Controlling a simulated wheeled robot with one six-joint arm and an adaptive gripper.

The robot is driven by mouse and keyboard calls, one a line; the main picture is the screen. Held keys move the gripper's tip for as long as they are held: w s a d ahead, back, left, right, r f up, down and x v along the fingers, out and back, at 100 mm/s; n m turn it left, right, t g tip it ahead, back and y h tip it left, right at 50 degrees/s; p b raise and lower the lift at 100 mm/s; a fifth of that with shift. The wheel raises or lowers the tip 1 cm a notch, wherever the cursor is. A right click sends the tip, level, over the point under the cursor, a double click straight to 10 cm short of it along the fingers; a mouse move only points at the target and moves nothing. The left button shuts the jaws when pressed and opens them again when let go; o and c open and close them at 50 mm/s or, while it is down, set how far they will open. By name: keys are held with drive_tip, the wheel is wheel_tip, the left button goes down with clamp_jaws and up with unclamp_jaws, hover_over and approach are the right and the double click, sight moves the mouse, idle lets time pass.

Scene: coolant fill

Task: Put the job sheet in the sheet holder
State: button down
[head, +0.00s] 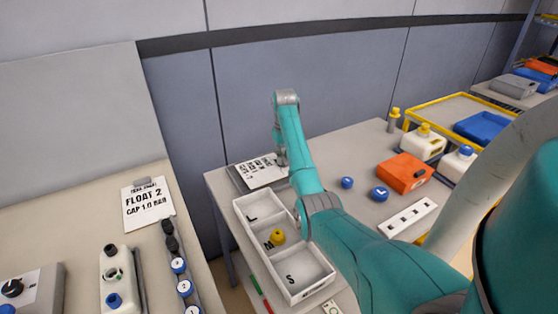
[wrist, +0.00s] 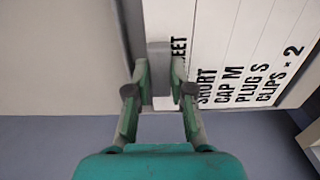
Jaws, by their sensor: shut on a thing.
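The job sheet (head: 262,170), white with black print, is at the far left corner of the right-hand table. It also shows large in the wrist view (wrist: 240,40), with lines such as "CAP M" and "PLUG S". My gripper (wrist: 161,92) is shut on the grey tab at the sheet's edge. In the head view my gripper (head: 281,160) is at the sheet's right end, partly hidden by my arm. A dark grey flat piece, apparently the sheet holder (head: 237,180), shows along the sheet's left side. I cannot tell whether the sheet rests in it or is just above.
A white tray (head: 241,217) marked L, M and S stands in front, with a yellow cap (head: 278,237) in M. Blue caps (head: 380,194) and an orange box (head: 405,173) lie to the right. Another sheet (head: 147,203) lies on the left table. The wall is close behind.

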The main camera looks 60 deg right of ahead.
drive_tip(key=shift+f, duration=0.95)
drive_tip(key=c, duration=1)
unclamp_jaws()
drive_tip(key=shift+f, duration=0.1)
